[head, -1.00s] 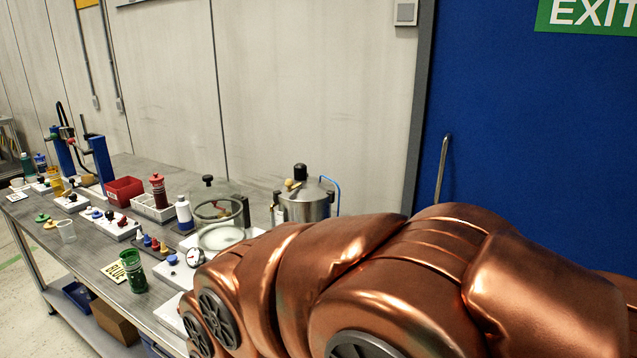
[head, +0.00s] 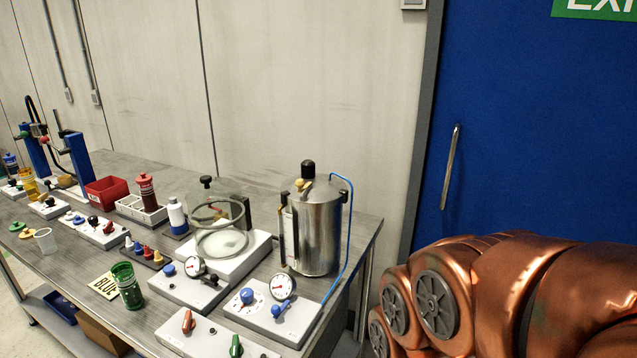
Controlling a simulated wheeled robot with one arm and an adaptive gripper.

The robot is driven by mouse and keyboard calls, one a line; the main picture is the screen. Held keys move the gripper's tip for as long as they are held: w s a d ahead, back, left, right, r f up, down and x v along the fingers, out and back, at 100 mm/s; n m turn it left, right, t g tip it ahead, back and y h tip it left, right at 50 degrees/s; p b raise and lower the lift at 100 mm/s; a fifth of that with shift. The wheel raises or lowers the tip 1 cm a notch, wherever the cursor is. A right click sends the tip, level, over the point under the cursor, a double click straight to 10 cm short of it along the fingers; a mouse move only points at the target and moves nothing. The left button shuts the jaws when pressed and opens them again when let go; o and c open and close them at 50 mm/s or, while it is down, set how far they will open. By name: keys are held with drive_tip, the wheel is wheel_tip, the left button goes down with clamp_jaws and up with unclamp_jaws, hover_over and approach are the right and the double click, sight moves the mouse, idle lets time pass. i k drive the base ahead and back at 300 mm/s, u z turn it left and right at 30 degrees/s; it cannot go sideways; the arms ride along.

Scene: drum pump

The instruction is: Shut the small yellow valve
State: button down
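A steel drum (head: 318,236) with a black-topped lid stands upright near the right end of the bench. A small yellow valve handle (head: 300,185) sits on its lid beside the black knob (head: 308,170). It is too small to tell whether the valve is open or shut. A blue hose (head: 350,215) runs from the lid down the drum's right side to a white base (head: 300,318) with a gauge (head: 279,288) and blue knobs. My copper-coloured arm is at the lower right, apart from the drum. My gripper is not in view.
A glass jar (head: 222,226) stands left of the drum. A white panel (head: 210,340) with red and green handles lies at the front. Left along the bench are a green cup (head: 127,286), a red bin (head: 107,193) and several bottles. A blue door (head: 540,130) is at right.

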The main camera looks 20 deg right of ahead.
sight(300, 184)
drive_tip(key=u, duration=0.55)
drive_tip(key=k, duration=0.65)
drive_tip(key=u, duration=0.6)
drive_tip(key=i, duration=1.1)
drive_tip(key=z, duration=0.55)
